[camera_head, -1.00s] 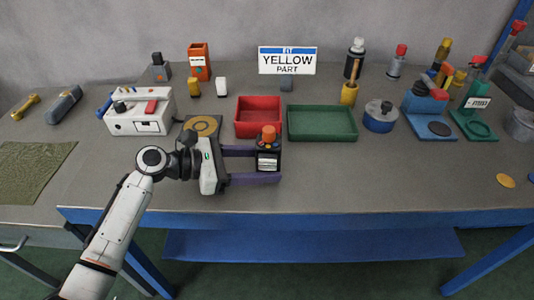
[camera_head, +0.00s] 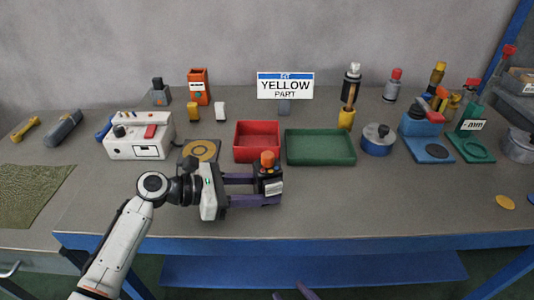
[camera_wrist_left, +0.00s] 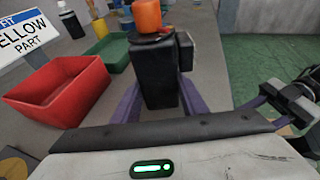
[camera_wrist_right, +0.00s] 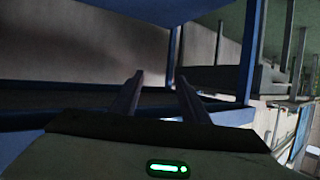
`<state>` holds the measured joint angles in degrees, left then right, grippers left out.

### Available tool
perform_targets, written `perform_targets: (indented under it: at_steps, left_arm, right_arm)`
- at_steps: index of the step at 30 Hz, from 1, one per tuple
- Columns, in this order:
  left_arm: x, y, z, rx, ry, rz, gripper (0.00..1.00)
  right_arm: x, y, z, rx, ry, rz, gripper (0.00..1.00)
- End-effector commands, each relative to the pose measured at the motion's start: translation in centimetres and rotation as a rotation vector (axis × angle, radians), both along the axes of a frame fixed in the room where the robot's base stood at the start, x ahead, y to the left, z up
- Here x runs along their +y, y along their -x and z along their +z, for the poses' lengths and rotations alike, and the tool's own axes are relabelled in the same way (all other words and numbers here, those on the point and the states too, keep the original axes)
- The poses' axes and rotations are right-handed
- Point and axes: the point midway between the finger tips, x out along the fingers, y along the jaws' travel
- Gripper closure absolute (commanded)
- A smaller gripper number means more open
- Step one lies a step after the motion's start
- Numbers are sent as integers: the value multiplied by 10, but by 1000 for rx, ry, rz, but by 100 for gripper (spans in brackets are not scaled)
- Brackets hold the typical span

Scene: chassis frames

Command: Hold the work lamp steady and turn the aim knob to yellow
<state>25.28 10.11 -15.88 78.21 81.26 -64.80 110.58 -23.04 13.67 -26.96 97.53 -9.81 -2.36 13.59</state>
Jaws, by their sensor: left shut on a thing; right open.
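The work lamp appears to be the black block (camera_head: 259,185) with an orange knob (camera_head: 267,158) on top and a pale label on its side. It stands upright near the table's front. My left gripper (camera_head: 270,190) is shut on it, one purple finger on either side; the left wrist view also shows the black body (camera_wrist_left: 155,75) and orange knob (camera_wrist_left: 147,15). Which colour the knob points to is too small to tell. My right gripper (camera_wrist_right: 160,95) is open and empty; only its fingertips (camera_head: 295,293) show at the bottom of the head view, below the table's front edge.
A red tray (camera_head: 238,155) and a green tray (camera_head: 320,161) lie behind the lamp. A white box (camera_head: 120,148) is at the left.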

Motion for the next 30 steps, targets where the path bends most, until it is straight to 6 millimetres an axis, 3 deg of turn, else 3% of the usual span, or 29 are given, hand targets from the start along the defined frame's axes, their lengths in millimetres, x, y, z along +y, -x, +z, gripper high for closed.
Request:
perform_targets:
  at_steps: [1,3,6,8,9,10,15,18,23,30]
  left_arm:
    - [0,0,0,-1,0,0,74]
    - [0,0,0,-1,0,0,74]
    - [0,0,0,-1,0,0,74]
    - [0,0,0,-1,0,0,74]
    - [0,0,0,-1,0,0,74]
    - [0,0,0,-1,0,0,74]
    - [0,0,0,-1,0,0,74]
    - [0,0,0,-1,0,0,74]
    - [0,0,0,-1,0,0,74]
    - [0,0,0,-1,0,0,74]
  right_arm:
    - [28,-10,16,-113,14,110,59]
    - [65,-10,34,-253,26,262,59]
    - [108,7,50,-425,42,491,59]
    - [127,23,52,-511,52,632,59]
    - [147,13,86,-678,105,680,59]
    - [159,10,104,-787,149,720,59]
    - [212,16,177,-1364,397,911,59]
    - [227,19,208,-1623,497,980,59]
    - [226,10,261,-1775,450,1040,59]
    - [252,18,299,-1594,169,1341,59]
